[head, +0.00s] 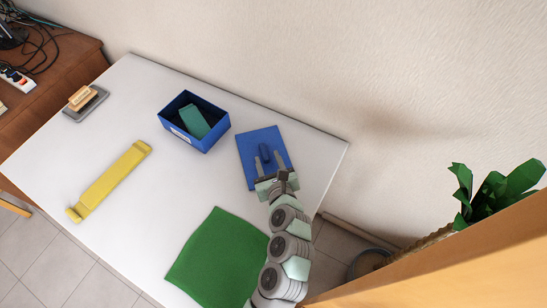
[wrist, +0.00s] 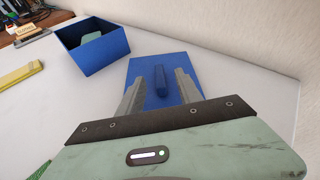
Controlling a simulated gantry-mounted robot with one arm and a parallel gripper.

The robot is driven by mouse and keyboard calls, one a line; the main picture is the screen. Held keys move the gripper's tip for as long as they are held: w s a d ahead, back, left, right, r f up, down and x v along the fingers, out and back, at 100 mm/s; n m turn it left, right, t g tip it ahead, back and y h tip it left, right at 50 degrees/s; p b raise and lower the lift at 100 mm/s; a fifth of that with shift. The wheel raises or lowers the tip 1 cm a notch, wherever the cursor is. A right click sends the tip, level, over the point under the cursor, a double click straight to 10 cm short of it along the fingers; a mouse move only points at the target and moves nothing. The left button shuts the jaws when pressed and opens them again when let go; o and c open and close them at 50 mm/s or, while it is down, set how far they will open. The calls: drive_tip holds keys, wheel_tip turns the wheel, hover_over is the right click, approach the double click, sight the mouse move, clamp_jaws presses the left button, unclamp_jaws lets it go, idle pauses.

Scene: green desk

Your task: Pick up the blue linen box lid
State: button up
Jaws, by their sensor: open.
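The blue linen box lid (head: 247,147) lies flat on the white desk, right of the open blue box, with a raised blue handle (head: 265,152) at its middle. In the wrist view the lid (wrist: 140,69) lies ahead of my gripper, and its handle (wrist: 160,80) shows between the two fingers. My gripper (head: 267,163) is open and empty, over the near part of the lid, and it also shows in the wrist view (wrist: 158,88). The fingers stand on either side of the handle in the picture. I cannot tell how high they are above the lid.
The open blue box (head: 205,142) holds a green item (head: 195,122). A yellow strip-like object (head: 110,180) and a green cloth (head: 218,255) lie on the white desk (head: 150,230). A stamp-like wooden block (head: 82,98) sits on a grey pad. The wall runs behind the desk.

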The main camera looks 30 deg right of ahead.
sight(264, 152)
drive_tip(key=shift+s+f+m+y, duration=0.1)
drive_tip(key=shift+f+m+y, duration=0.2)
drive_tip(key=shift+f+m, duration=0.2)
drive_tip(key=shift+b+x, duration=0.7)
drive_tip(key=shift+x, duration=1.75)
drive_tip(key=shift+r, duration=0.1)
clamp_jaws()
